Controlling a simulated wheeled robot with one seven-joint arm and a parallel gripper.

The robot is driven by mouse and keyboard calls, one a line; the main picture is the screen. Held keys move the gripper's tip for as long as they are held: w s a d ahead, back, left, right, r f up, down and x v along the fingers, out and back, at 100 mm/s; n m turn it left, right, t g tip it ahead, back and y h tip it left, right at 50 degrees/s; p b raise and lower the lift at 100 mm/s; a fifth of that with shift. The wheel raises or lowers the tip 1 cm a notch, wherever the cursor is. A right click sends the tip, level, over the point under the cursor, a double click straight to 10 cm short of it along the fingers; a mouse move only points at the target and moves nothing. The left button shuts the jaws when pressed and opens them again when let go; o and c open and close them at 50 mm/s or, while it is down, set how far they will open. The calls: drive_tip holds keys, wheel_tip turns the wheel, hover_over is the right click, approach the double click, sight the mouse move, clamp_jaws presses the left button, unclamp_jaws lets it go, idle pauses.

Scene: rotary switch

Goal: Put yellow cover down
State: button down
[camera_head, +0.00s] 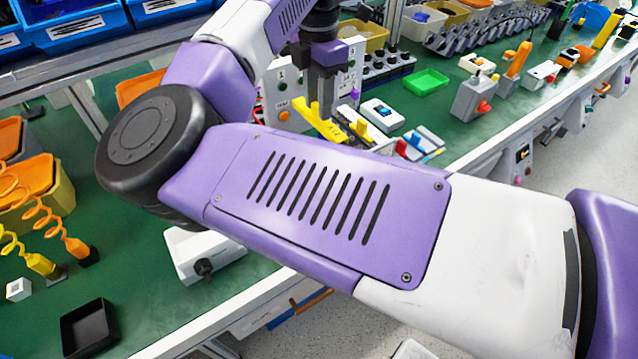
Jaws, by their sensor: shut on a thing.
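My gripper (322,92) points down over the green bench, near the top middle of the head view. Its dark fingers are shut on the yellow cover (318,121), a long yellow piece that slants down to the right. The cover is just above or at the switch devices; I cannot tell whether it touches them. Another yellow part with dark markings (361,131) lies just right of its lower end. My own arm link crosses the foreground and hides the bench in front of the cover.
A white device with a blue switch (383,114), a green tray (427,82) and a grey box with a red knob (473,97) stand to the right. A black tray (89,328) lies at lower left.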

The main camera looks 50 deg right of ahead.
sight(319, 130)
wheel_tip(319, 130, down, 19)
drive_tip(key=shift+f+p, duration=0.15)
drive_tip(key=shift+p, duration=0.3)
drive_tip(key=shift+f, duration=0.15)
drive_tip(key=c, duration=1)
unclamp_jaws()
drive_tip(key=shift+s, duration=0.1)
wheel_tip(319, 130, up, 12)
drive_tip(key=shift+r+b, duration=0.15)
drive_tip(key=shift+b, duration=0.3)
